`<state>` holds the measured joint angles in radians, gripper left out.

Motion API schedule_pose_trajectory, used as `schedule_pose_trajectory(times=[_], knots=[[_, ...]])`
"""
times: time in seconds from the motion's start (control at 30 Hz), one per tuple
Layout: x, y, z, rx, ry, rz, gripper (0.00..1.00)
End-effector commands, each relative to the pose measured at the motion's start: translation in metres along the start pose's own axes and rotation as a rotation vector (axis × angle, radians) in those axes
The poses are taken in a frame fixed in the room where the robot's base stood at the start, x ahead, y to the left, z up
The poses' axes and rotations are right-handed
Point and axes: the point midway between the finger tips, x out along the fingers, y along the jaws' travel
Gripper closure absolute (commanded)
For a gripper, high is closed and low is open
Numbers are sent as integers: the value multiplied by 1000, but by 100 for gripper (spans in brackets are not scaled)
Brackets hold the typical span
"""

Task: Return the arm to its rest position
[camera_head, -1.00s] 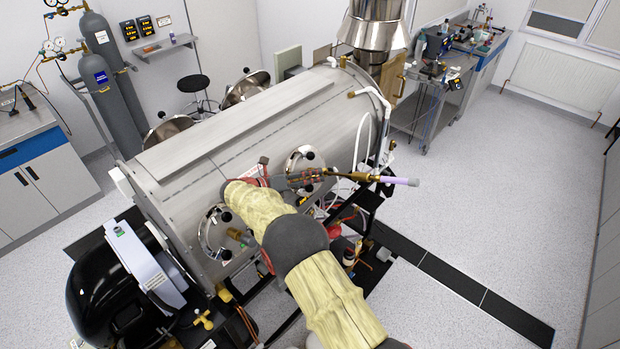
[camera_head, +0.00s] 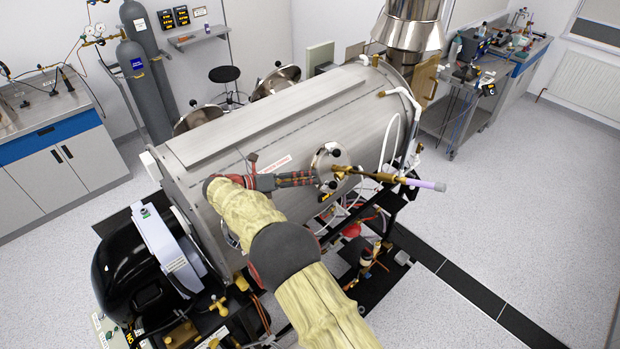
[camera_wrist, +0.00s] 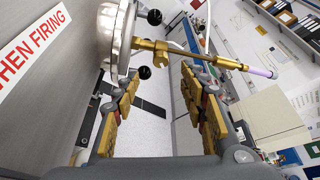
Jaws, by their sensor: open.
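My gripper (camera_head: 312,178) is in front of the side of the steel burner chamber (camera_head: 270,120), pointing right toward a round port with a brass fitting (camera_head: 345,170). In the wrist view my gripper (camera_wrist: 165,85) has its two yellow-padded fingers spread apart, with nothing between them but floor behind. The brass fitting (camera_wrist: 170,48) and its pale violet-tipped rod (camera_wrist: 255,70) lie beyond the fingertips; I see no contact. My sleeved arm hides part of the chamber's lower left side.
A black blower unit (camera_head: 130,265) stands at the chamber's left end. Gas cylinders (camera_head: 147,85) and a cabinet (camera_head: 50,150) are at the left. A bench (camera_head: 475,95) stands at the back right. Open floor (camera_head: 540,200) lies to the right.

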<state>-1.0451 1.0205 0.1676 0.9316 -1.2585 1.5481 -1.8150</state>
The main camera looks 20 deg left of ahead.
Motion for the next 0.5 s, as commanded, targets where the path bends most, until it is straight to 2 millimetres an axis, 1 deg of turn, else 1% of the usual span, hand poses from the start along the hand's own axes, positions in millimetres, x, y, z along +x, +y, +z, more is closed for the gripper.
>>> schedule_pose_trajectory(times=[0.4,0.5], knots=[[0,0,0,-1,0,0,57],[3,-4,1,10,8,1,57]])
